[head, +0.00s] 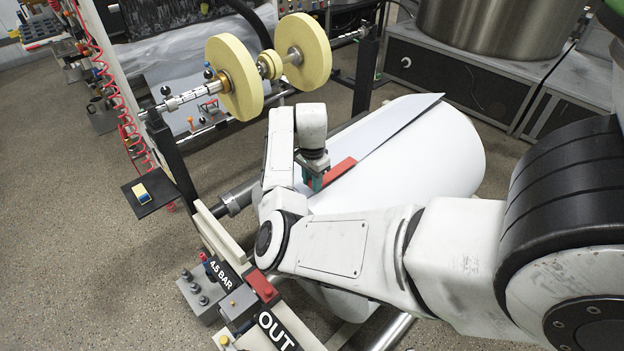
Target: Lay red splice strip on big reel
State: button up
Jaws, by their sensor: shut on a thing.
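The big reel (435,150) is a large white paper roll lying on its side in the middle of the head view. A loose flap of paper (385,125) with a dark edge runs along its top. The red splice strip (333,171) is at the roll's upper surface, near the left end of the flap. My gripper (316,182) is over the roll and shut on the red strip at its left part. I cannot tell whether the strip touches the paper. My arm hides the lower front of the roll.
Two pale yellow discs (236,78) sit on a shaft behind the roll. A small black shelf (152,193) holds a yellow and blue block (141,192). A control block labelled 4.5 BAR (226,275) stands at the front left. Speckled floor is open at the left.

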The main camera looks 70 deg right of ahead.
jog(key=shift+f+b, duration=0.4)
jog(key=shift+f, duration=0.4)
dwell(0.6)
jog(key=o, duration=1.1)
notch_tip(320, 180, up, 11)
jog(key=shift+f+b, duration=0.1)
jog(key=shift+b, duration=0.35)
